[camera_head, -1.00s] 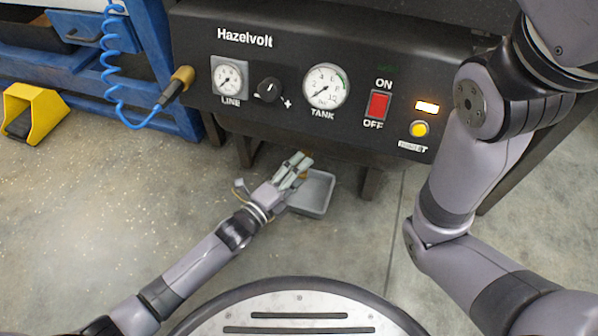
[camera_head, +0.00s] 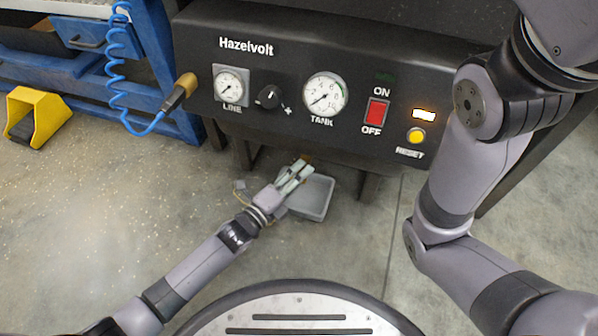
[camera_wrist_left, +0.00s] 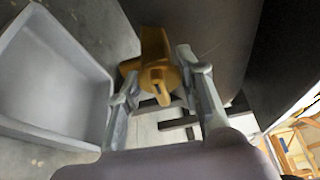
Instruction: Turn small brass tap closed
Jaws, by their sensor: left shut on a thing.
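The small brass tap (camera_wrist_left: 154,66) shows in the left wrist view, under the dark rounded tank body. Its lever points toward the camera between my fingers. My left gripper (camera_wrist_left: 158,92) has one finger on each side of the tap's handle and is shut on it. In the head view my left gripper (camera_head: 299,172) reaches under the front of the black panel, and only a small brass bit of the tap (camera_head: 306,160) shows at its fingertips. My right arm crosses the right side of the head view, but its gripper is out of view.
A grey tray (camera_head: 316,197) lies on the floor below the tap. The black Hazelvolt panel (camera_head: 300,50) carries gauges, a knob, a red switch (camera_head: 376,112) and a yellow reset button. A blue coiled hose hangs at left near a yellow pedal cover (camera_head: 38,112).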

